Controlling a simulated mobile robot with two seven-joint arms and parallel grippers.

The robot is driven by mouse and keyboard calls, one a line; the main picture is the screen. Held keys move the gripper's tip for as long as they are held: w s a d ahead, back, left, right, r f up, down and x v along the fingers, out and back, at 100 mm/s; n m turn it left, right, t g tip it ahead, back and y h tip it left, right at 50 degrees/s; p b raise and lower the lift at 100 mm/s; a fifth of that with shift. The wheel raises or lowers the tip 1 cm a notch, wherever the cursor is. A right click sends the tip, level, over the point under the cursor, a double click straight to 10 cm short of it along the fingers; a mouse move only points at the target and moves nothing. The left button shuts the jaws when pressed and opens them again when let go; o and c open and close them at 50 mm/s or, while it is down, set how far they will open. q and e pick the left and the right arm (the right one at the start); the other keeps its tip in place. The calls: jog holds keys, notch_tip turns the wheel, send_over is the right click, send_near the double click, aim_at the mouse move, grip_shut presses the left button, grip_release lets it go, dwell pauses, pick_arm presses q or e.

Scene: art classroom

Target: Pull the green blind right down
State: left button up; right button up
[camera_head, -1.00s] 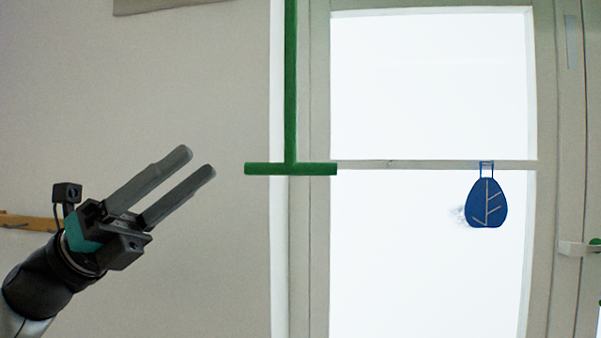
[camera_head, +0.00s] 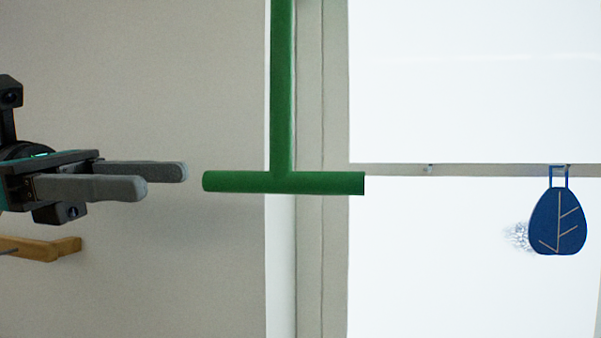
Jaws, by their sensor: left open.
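A green T-shaped pull, with a long upright strip and a crossbar (camera_head: 284,183) at its lower end, hangs in front of the wall edge and window frame. The strip (camera_head: 283,80) runs up out of the top of the view. No wide blind cloth shows. My left gripper (camera_head: 166,180) is open and empty, just left of the crossbar's left end. Its fingers point right, at about the crossbar's height, with a small gap in the picture between them. My right gripper is not in view.
A bright window (camera_head: 450,90) with a horizontal bar fills the right side. A blue leaf-shaped ornament (camera_head: 558,222) hangs from that bar. A wooden rail (camera_head: 35,248) is on the wall below my left gripper. The wall (camera_head: 160,270) below the crossbar is clear.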

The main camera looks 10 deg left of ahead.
aim_at(270, 184)
pick_arm(q)
jog(key=d+p, duration=0.1)
jog(key=d, duration=0.3)
jog(key=d+p, duration=0.1)
jog(key=d, duration=0.3)
jog(key=d+p, duration=0.2)
jog(key=d, duration=0.2)
jog(key=shift+s+d+r, duration=0.1)
jog(key=shift+s+d, duration=0.1)
jog(key=shift+s, duration=0.05)
jog(key=shift+d, duration=0.45)
grip_shut()
dwell(0.4)
